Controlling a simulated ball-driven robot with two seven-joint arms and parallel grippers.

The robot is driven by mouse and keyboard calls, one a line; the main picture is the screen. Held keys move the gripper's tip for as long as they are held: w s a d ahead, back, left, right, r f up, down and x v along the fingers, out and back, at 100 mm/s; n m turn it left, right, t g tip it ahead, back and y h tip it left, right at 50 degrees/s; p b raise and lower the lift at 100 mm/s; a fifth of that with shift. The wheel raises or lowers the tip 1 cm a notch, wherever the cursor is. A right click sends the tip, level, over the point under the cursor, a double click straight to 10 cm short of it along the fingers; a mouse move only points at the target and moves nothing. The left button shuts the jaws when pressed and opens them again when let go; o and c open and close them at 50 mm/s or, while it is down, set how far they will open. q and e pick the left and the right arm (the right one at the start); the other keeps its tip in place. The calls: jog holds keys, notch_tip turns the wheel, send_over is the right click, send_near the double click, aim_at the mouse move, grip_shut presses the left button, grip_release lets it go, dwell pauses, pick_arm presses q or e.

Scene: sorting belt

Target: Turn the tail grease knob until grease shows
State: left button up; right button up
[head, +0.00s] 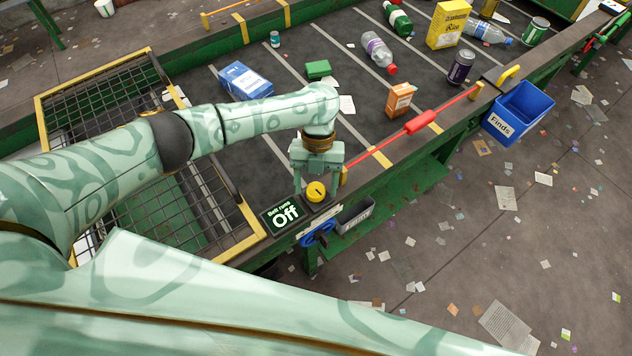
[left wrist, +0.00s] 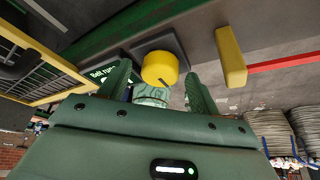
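A round yellow knob (head: 316,191) with a dark line on top sits on the belt's near corner, beside a sign (head: 283,214) reading "Belt runs Off". My left gripper (head: 317,180) is above it, pointing down, with its fingers apart. In the left wrist view the knob (left wrist: 160,68) shows between the fingertips, and I see no clear contact. A blue ring-shaped handwheel (head: 317,234) is on the frame's side below the yellow knob. I cannot tell which is the grease knob, and I see no grease. My right gripper is out of view.
A small grey bin (head: 355,215) hangs beside the blue handwheel. A red pull bar (head: 420,122) runs along the belt edge, with a blue Finds bin (head: 518,111) further on. A mesh guard (head: 105,105) stands left. Cartons, cans and bottles lie on the belt.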

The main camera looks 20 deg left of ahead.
pick_arm(q)
jog(key=shift+r, duration=0.1)
jog(key=p+v, duration=0.2)
jog(key=v, duration=1.4)
